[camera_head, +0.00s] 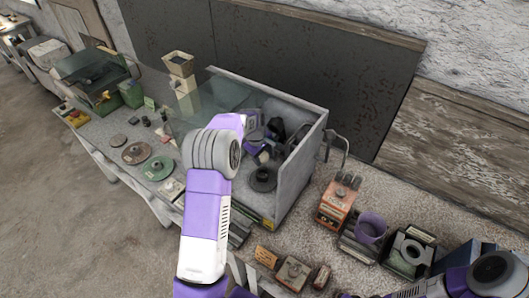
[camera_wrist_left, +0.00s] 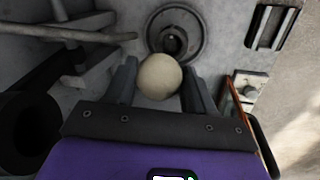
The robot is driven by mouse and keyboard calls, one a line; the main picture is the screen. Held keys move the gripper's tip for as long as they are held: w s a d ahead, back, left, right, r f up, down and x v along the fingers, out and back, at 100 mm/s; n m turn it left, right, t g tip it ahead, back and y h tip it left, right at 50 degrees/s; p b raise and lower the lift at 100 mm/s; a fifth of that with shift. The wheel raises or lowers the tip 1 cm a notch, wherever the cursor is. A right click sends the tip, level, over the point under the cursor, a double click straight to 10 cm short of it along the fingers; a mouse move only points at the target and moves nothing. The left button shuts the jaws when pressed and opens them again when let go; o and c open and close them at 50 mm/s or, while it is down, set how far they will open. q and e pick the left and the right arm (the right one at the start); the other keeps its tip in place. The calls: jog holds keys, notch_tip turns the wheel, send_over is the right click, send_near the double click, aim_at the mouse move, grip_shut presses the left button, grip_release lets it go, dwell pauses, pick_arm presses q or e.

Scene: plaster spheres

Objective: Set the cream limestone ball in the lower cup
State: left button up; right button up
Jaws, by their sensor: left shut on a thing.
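The cream limestone ball (camera_wrist_left: 160,76) is between the two fingers of my left gripper (camera_wrist_left: 158,88), which is shut on it. A dark round cup with a broad ringed base (camera_wrist_left: 190,22) lies just beyond the ball in the left wrist view. The ball overlaps its near edge there, and I cannot tell the height between them. In the head view a dark round base (camera_head: 263,180) stands inside the open-fronted booth. My left gripper (camera_head: 262,154) is inside the booth near it, its fingers and the ball hard to make out. My right gripper does not show.
The booth's pale side wall (camera_head: 301,168) stands close to the right of my left arm; a glass pane (camera_head: 215,95) is at its left. Grey bars (camera_wrist_left: 75,35) and a dark round opening (camera_wrist_left: 28,128) are left in the wrist view. An orange box (camera_head: 337,203) stands outside.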

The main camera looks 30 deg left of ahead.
pick_arm(q)
jog(key=shift+w+d+f, duration=0.1)
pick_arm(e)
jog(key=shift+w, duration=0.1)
pick_arm(q)
jog(key=shift+f, duration=0.1)
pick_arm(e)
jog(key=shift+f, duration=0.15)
